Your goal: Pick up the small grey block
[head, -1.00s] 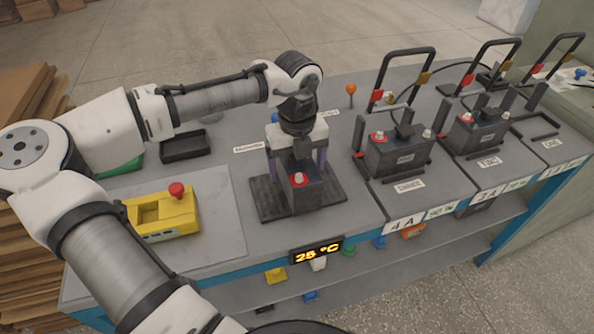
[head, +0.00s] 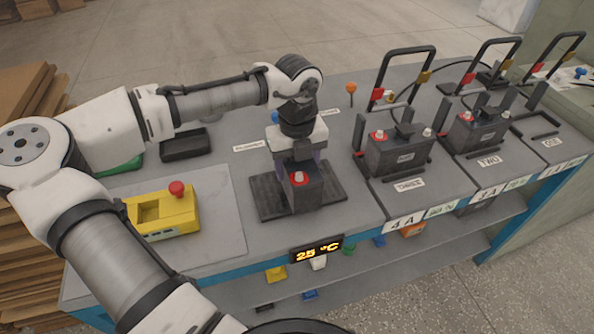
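A small dark grey block (head: 303,192) with a red knob on its top front stands on a flat black plate (head: 334,190) in the middle of the bench. My gripper (head: 298,158) points down over the block, its white body just above the block's dark upper part. Its fingers reach down on the left and right of the block's upper part. Their tips are hidden, and I cannot tell whether they touch the block.
Similar dark batteries stand on labelled bays THREE (head: 398,155) and TWO (head: 478,130) to the right, with tall black handles. A yellow box with a red button (head: 178,212) is at the left. A black tray (head: 187,146) lies behind it. A temperature display (head: 318,250) is on the front edge.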

